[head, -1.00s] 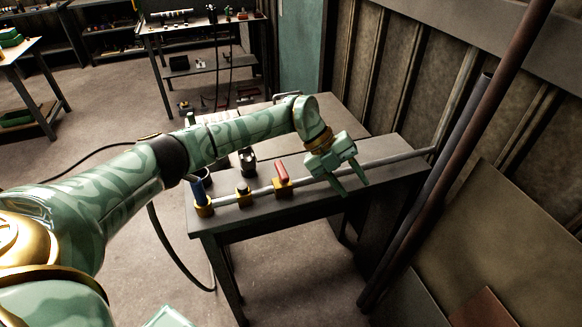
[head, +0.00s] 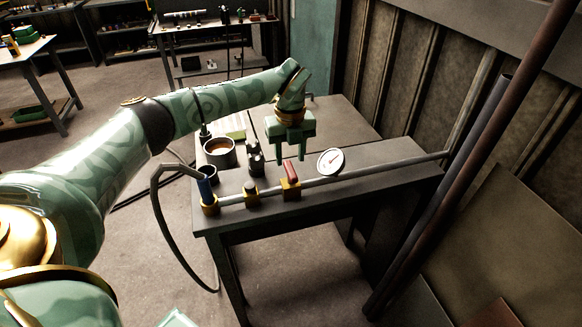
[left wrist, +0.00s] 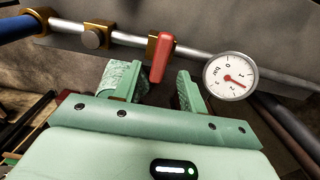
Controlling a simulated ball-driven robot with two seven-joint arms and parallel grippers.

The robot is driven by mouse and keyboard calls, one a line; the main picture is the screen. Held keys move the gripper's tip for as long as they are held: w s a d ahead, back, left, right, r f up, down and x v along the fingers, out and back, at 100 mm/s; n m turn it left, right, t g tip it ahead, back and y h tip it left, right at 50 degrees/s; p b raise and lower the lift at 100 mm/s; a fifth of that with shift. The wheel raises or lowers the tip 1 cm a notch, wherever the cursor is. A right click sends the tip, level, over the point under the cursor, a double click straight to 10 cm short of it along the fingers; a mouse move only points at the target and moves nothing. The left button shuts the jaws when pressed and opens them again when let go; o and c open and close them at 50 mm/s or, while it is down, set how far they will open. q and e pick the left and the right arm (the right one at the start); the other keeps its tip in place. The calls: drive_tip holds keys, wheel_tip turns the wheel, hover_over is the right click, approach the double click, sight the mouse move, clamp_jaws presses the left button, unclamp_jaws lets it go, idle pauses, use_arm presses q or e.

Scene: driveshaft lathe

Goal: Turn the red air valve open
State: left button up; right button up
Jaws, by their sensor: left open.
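The red valve handle (head: 291,173) stands up from a brass body (head: 290,189) on a grey pipe along the bench edge. My left gripper (head: 290,156) is open and empty, fingers pointing down, just behind and above the handle. Its fingers also show in the left wrist view (left wrist: 155,75). I cannot tell whether a finger touches the handle. My right gripper is not in view.
A round pressure gauge (head: 331,161) sits on the pipe right of the valve. A brass fitting (head: 250,192) and a blue hose end (head: 205,190) are to its left. A dark cup (head: 219,151) and a small black device (head: 255,157) stand on the bench (head: 390,180) behind.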

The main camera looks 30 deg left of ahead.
sight(290, 169)
use_arm(q)
wheel_tip(290, 169, down, 3)
drive_tip(key=shift+r, duration=0.1)
drive_tip(key=shift+f, duration=0.5)
clamp_jaws()
